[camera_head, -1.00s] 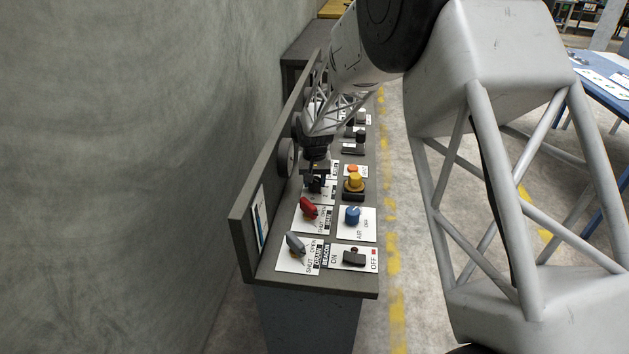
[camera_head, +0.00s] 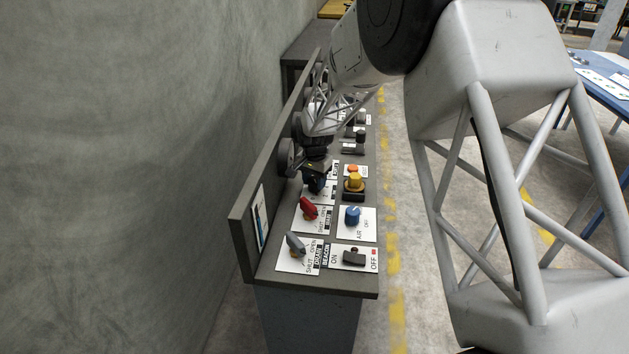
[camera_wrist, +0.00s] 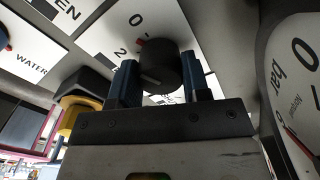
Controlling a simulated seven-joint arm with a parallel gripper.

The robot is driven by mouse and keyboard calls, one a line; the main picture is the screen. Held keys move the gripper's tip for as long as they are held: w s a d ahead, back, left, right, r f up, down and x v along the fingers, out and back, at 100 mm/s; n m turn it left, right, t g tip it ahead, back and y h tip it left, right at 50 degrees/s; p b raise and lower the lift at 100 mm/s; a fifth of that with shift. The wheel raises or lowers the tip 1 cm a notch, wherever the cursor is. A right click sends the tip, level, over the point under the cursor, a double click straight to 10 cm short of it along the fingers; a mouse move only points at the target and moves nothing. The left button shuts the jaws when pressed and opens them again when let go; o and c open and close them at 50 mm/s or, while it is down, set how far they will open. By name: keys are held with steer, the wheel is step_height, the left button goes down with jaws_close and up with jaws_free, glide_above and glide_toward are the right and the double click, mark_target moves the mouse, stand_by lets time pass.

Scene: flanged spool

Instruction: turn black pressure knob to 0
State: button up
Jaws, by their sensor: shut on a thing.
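The black pressure knob (camera_wrist: 157,64) is round and stands on a white dial plate (camera_wrist: 111,34) in the wrist view. A printed 0 shows above it to the left, and a 2 lower on its left. A red mark at the knob's upper left edge lies between the 0 and the 2. My gripper (camera_wrist: 162,88) is shut on the knob, with one blue finger pad on each side. In the head view my gripper (camera_head: 315,184) is at the panel's left row, just beyond the red handle (camera_head: 309,208), and hides the knob.
A round bar gauge (camera_wrist: 297,75) stands close at the right in the wrist view. The yellow knob (camera_head: 354,182) and blue AIR knob (camera_head: 353,215) are to the right of my gripper. The grey handle (camera_head: 295,244) and beacon switch (camera_head: 354,257) are nearer.

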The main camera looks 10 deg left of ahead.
mark_target(315, 179)
steer(key=o, duration=0.9)
steer(key=shift+o, duration=0.2)
steer(key=shift+r, duration=3.9)
